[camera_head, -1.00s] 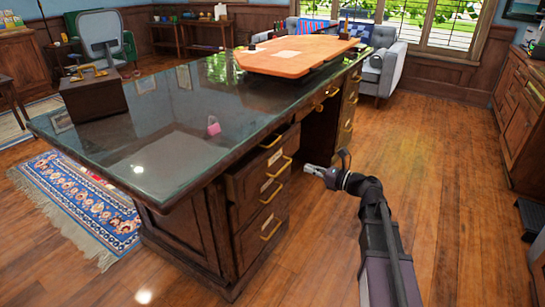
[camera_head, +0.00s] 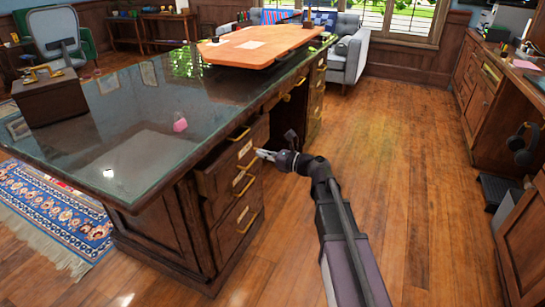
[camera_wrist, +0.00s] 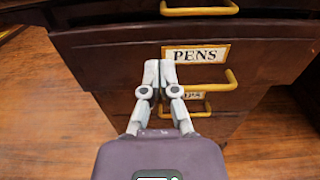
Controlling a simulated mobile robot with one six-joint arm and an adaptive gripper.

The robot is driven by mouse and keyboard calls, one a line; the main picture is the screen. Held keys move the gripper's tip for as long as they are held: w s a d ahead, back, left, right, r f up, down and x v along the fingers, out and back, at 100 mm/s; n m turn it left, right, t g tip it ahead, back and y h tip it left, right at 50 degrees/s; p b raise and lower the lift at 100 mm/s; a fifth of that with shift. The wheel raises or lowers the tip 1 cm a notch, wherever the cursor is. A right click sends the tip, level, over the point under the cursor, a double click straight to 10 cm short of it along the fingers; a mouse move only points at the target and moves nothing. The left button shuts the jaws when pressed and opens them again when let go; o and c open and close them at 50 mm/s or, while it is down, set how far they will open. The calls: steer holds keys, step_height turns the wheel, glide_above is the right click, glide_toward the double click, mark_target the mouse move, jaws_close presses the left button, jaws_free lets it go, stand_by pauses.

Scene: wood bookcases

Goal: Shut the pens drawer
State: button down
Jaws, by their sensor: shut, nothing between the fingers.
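The pens drawer (camera_head: 229,161) is a dark wood drawer on the near end of the desk, and its front stands out from the drawers below it. In the wrist view its front (camera_wrist: 120,60) carries a "PENS" label (camera_wrist: 196,54) and a brass handle (camera_wrist: 205,82). My gripper (camera_head: 260,155) is shut and empty, pointing at the drawer front. In the wrist view the fingertips (camera_wrist: 160,66) are just left of the label and handle. I cannot tell whether they touch the wood.
The desk (camera_head: 150,110) has a glossy top with an orange board (camera_head: 262,46) on it. Another labelled drawer (camera_head: 238,222) lies below. Open wooden floor (camera_head: 405,150) lies to the right, with a cabinet (camera_head: 490,90) beyond. A patterned rug (camera_head: 55,220) is at left.

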mark_target(236, 146)
steer(key=shift+x, duration=3.8)
